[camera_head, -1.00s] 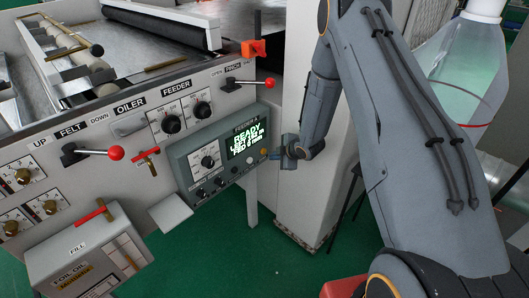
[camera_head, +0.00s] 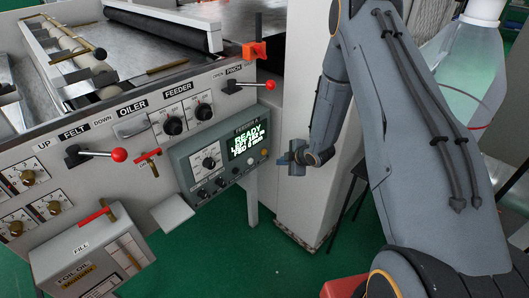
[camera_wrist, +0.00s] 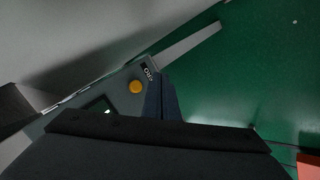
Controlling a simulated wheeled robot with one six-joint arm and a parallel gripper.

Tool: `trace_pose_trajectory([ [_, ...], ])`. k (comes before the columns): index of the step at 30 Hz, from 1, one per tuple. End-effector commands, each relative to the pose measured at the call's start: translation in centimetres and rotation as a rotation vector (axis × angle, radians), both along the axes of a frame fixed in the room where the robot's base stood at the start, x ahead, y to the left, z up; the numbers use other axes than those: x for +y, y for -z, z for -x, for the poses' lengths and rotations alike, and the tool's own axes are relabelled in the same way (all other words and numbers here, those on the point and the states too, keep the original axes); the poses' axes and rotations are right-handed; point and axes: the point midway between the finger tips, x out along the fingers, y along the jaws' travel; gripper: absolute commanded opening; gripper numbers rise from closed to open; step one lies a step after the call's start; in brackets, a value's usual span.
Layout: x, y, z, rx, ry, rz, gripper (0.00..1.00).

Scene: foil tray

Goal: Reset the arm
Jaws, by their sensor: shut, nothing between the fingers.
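My gripper (camera_head: 281,165) is shut and empty. It hangs just right of the grey feeder control box (camera_head: 181,155), in front of the pale column, and looks slightly apart from the box. The box has a lit display (camera_head: 247,143) reading READY, with smaller lines I cannot read surely. In the wrist view the shut fingers (camera_wrist: 161,84) point past a yellow button (camera_wrist: 136,87) at the box's edge, with green floor beyond them. My arm comes down from the upper right with its elbow bent.
A red-knobbed felt lever (camera_head: 119,155) and pinch lever (camera_head: 270,85) stick out from the machine front. A foil oil box (camera_head: 75,262) stands at lower left, and a large clear bottle (camera_head: 455,70) at upper right. Green floor (camera_head: 235,262) is open below my gripper.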

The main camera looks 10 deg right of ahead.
Motion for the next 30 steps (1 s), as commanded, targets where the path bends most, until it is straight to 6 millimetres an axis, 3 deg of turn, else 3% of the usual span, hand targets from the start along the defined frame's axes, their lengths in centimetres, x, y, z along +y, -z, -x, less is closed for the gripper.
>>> trace_pose_trajectory([
  [8,-0.2,-0.9,0.0,0.014,0.026,-0.001,0.00],
  [14,-1.4,-5.8,1.7,0.124,0.215,-0.019,0.00],
  [23,-2.7,-14.5,9.7,0.348,0.634,-0.101,0.00],
  [30,-2.0,-20.1,19.2,0.523,0.970,-0.192,0.00],
])
